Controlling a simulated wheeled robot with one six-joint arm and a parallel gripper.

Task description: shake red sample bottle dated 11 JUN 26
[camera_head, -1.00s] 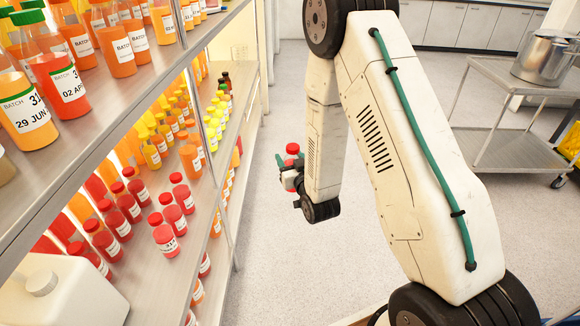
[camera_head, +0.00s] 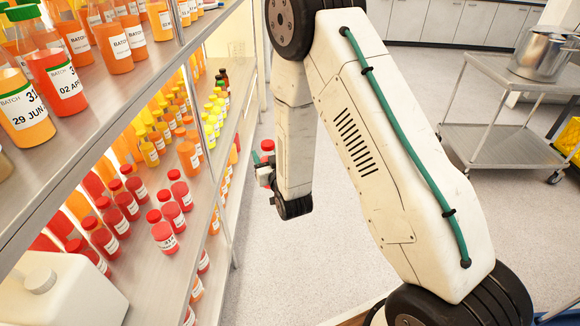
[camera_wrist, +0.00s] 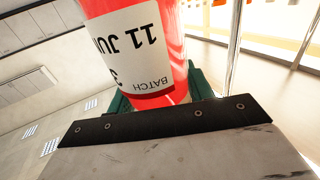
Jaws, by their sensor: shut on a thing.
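My gripper (camera_head: 265,171) is shut on a red bottle (camera_head: 267,147) and holds it in the air to the right of the shelf. In the head view only the bottle's red cap and a little of its body show; my arm hides the rest. In the wrist view the red bottle (camera_wrist: 183,45) fills the upper middle, close to the camera. Its white label reads "BATCH" and "11 JU", upside down; the rest of the date is out of sight. Green finger parts show on both sides of the bottle.
The shelf (camera_head: 150,262) on the left holds several red bottles (camera_head: 165,237), with orange and yellow ones behind. A white jug (camera_head: 70,290) stands at its near end. A metal cart (camera_head: 500,140) with a pot (camera_head: 541,55) stands at the right. The floor between is clear.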

